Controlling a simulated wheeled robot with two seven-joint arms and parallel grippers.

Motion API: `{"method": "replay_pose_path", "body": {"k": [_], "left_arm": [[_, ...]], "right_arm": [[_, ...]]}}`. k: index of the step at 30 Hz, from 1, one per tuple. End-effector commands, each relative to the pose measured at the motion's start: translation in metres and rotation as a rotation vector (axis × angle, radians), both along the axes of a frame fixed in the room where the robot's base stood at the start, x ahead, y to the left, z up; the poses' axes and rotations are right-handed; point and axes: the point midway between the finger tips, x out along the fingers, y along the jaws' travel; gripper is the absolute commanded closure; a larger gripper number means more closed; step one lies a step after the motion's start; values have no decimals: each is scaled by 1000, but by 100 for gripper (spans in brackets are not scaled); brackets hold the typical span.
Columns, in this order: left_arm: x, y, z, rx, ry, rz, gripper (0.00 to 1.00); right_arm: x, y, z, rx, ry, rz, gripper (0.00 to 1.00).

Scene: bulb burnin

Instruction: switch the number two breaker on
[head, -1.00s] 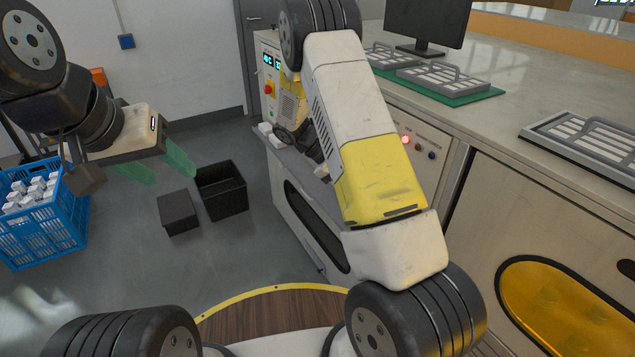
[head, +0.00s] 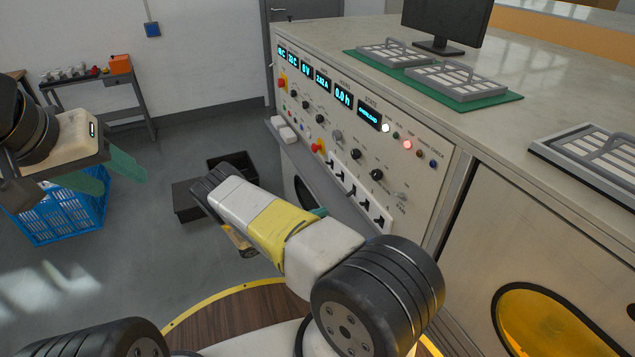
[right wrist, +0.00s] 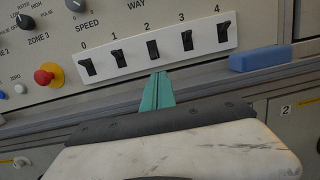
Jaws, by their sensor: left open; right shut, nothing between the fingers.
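A white breaker strip (head: 375,207) with several black switches runs along the lower part of the sloped control panel. In the right wrist view the strip is labelled 0 to 4. The number two breaker (right wrist: 152,49) is the middle switch; whether it is on or off I cannot tell. My right gripper (right wrist: 158,76) is shut and empty, its green fingertips just below that switch; contact is unclear. In the head view my right arm hides most of that gripper. My left gripper (head: 124,182) is open and empty at the left, away from the panel.
The panel carries lit displays (head: 342,97), knobs and a red emergency button (right wrist: 46,76). A blue block (right wrist: 258,59) lies on the ledge right of the strip. Grey trays (head: 455,80) and a monitor stand on the bench top. A blue crate (head: 70,215) is on the floor at left.

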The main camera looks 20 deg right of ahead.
Motion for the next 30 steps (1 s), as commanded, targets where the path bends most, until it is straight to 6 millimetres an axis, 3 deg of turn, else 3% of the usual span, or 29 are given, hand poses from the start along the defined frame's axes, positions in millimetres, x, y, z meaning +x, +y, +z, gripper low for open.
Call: {"method": "replay_pose_path", "body": {"k": [17, 30], "left_arm": [[0, 0, 0, 0, 0, 0, 48], [0, 0, 0, 0, 0, 0, 48]], "right_arm": [[0, -4, -6, -26, 16, 25, 100], [5, -75, 7, -25, 17, 22, 100]]}}
